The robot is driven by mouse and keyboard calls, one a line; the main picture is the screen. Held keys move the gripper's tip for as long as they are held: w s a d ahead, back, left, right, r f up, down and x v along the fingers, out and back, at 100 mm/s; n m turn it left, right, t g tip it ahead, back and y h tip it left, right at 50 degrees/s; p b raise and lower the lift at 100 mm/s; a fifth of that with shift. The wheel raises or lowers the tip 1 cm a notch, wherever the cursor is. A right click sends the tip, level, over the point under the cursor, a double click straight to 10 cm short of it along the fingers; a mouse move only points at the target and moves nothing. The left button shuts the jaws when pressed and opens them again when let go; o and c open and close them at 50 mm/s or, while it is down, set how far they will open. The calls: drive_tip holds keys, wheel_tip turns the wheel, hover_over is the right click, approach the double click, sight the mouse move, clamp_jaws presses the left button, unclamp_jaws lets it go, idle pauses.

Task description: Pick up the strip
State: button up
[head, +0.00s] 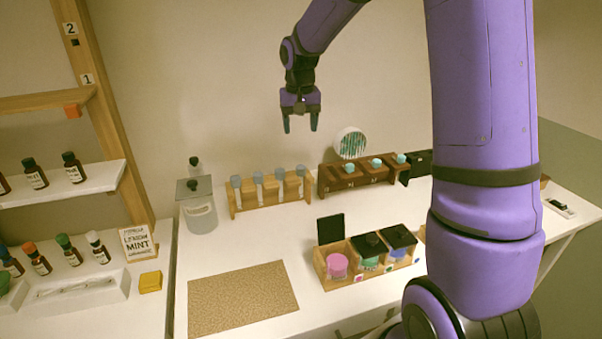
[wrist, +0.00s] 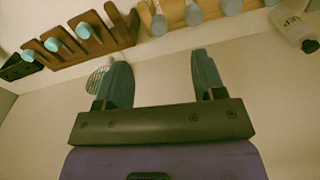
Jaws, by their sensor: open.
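My gripper (head: 300,126) hangs in the air in front of the back wall, above the wooden racks. Its fingers point down, apart, with nothing between them. In the wrist view my gripper (wrist: 163,72) also shows both fingers spread and empty. I cannot say for sure which thing is the strip. A round white piece with green stripes (head: 350,142) stands behind the dark rack; it is partly hidden behind a finger in the wrist view (wrist: 97,79). A thin pale item lies on a white holder (head: 95,295) at the left, too small to make out.
A pale wooden rack (head: 270,205) and a dark wooden rack (head: 350,180) hold several capped vials. A divided wooden box (head: 375,275) holds coloured jars, with a dark lid raised. A cork mat (head: 240,298) is bare. A lidded jar (head: 201,215) stands left of the racks.

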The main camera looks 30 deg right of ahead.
hover_over(301, 166)
wheel_tip(301, 166, down, 5)
drive_tip(key=shift+m+g, duration=0.3)
drive_tip(key=shift+m, duration=0.1)
drive_tip(key=f, duration=0.6)
drive_tip(key=shift+s+a, duration=0.1)
drive_tip(key=shift+a, duration=0.2)
drive_tip(key=shift+d+f, duration=0.15)
drive_tip(key=shift+f, duration=1.15)
drive_tip(key=shift+d+f, duration=0.15)
drive_tip(key=shift+f, duration=1.1)
drive_tip(key=c, duration=0.8)
